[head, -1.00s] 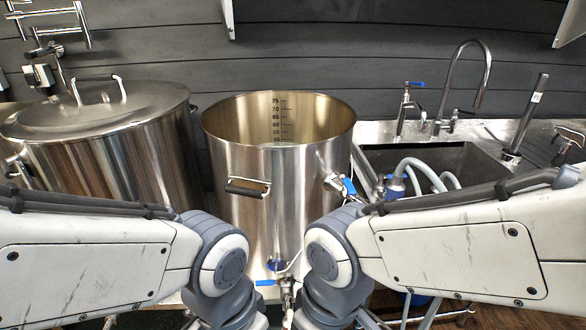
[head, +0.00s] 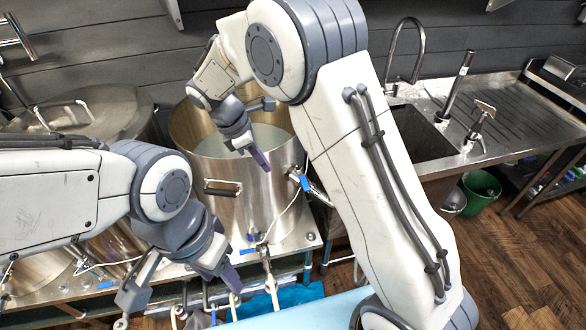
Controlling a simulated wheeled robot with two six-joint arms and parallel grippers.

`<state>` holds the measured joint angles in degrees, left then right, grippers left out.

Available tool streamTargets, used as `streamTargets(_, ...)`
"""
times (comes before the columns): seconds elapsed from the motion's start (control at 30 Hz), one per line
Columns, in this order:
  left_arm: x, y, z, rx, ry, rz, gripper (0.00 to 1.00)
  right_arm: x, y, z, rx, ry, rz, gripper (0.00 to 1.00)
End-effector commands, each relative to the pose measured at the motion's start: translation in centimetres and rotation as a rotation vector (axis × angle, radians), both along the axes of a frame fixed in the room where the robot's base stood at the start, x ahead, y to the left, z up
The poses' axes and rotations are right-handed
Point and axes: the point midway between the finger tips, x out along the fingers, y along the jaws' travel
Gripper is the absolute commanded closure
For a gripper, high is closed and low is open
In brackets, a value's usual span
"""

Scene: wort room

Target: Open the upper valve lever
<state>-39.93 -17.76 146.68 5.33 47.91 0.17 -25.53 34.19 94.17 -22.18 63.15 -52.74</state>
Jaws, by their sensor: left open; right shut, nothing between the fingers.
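The upper valve (head: 315,192) sits on the right side of the open steel pot (head: 232,205), and its blue lever (head: 305,183) shows just left of my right arm. A lower valve (head: 265,256) with a blue lever is near the pot's base. My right gripper (head: 260,160) is shut and empty, over the pot's opening near its front right rim, up and left of the upper lever and apart from it. My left gripper (head: 182,289) is open and empty, low in front of the pot and pointing down. Neither gripper touches the upper lever.
A lidded steel pot (head: 98,112) stands at the left. A sink (head: 420,140) with a tall faucet (head: 405,50) is at the right, partly behind my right arm. A green bucket (head: 481,190) is below the counter. Wood floor is clear at the lower right.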

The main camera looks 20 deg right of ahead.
Motion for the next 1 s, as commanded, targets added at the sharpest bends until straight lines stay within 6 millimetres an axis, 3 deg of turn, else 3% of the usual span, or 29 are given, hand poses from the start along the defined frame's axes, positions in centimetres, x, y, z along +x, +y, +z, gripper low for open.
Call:
streamTargets(0.17,0.0,0.0,0.7,0.0,0.0,0.0,0.47,-0.1,-1.0,-2.1,-0.003,0.006,0.0,1.0)
streamTargets(0.53,0.0,0.0,3.0,0.0,0.0,-0.004,0.47,-0.2,-3.8,-9.2,-0.001,0.006,-0.001,1.0)
streamTargets(0.73,0.0,0.0,4.7,0.0,-0.001,-0.007,0.47,-0.1,-6.7,-8.8,0.001,0.002,-0.003,1.0)
streamTargets(1.0,0.0,0.0,4.9,0.0,-0.001,-0.008,0.47,-0.1,-7.6,-9.1,0.002,0.001,0.0,1.0)
